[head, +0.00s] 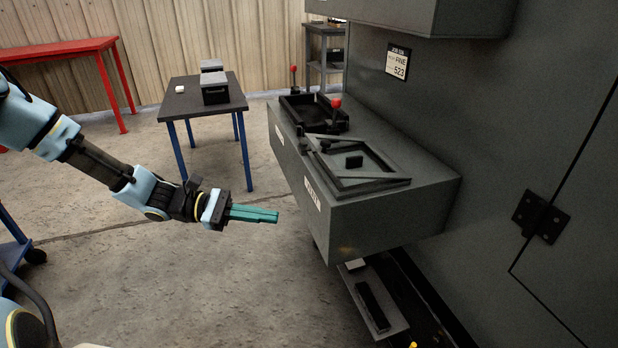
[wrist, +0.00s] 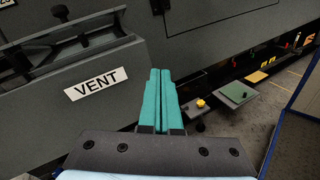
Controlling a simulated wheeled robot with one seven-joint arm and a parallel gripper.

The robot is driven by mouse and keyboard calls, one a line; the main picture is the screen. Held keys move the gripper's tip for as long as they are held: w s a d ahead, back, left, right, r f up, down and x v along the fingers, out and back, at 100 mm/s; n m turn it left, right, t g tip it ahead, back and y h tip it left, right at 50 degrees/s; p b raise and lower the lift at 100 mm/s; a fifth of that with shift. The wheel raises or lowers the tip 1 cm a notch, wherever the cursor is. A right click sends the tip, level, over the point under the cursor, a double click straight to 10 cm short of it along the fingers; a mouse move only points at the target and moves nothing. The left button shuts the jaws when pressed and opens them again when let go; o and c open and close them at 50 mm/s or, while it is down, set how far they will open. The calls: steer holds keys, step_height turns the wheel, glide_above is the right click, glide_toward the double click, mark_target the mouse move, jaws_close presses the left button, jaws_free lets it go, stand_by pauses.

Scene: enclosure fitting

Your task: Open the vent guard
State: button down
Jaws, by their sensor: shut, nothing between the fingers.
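A dark grey panel with a raised frame and a small dark block (head: 354,162) lies on the near top of the grey cabinet ledge (head: 400,212) in the head view. It appears to be the vent guard, lying flat or nearly so. A white label (head: 312,194) is on the ledge's front below it. The wrist view shows a label reading VENT (wrist: 95,84) left of the fingers, with part of a framed fitting (wrist: 75,45) above. My gripper (head: 277,216), with teal fingers, is shut and empty, left of the ledge front and apart from the guard.
A second, open dark frame (head: 314,112) sits farther back on the ledge, near red-ball levers (head: 336,103). A low shelf (head: 375,305) juts out beneath the ledge. A dark table (head: 190,103) stands behind my arm. The floor around my gripper is clear.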

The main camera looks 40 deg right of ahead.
steer(key=w+d+n+t+h+b, duration=0.35)
steer(key=w+d+n+h, duration=0.4)
steer(key=h, duration=0.35)
steer(key=shift+n+g, duration=0.25)
steer(key=x, duration=0.3)
steer(key=p+x, duration=0.1)
steer(key=x, duration=0.6)
steer(key=shift+s+d+f+p, duration=0.15)
steer(key=shift+s+f+p, duration=0.05)
steer(key=shift+s+p, duration=0.1)
steer(key=shift+r+y, duration=0.15)
steer(key=shift+y, duration=0.15)
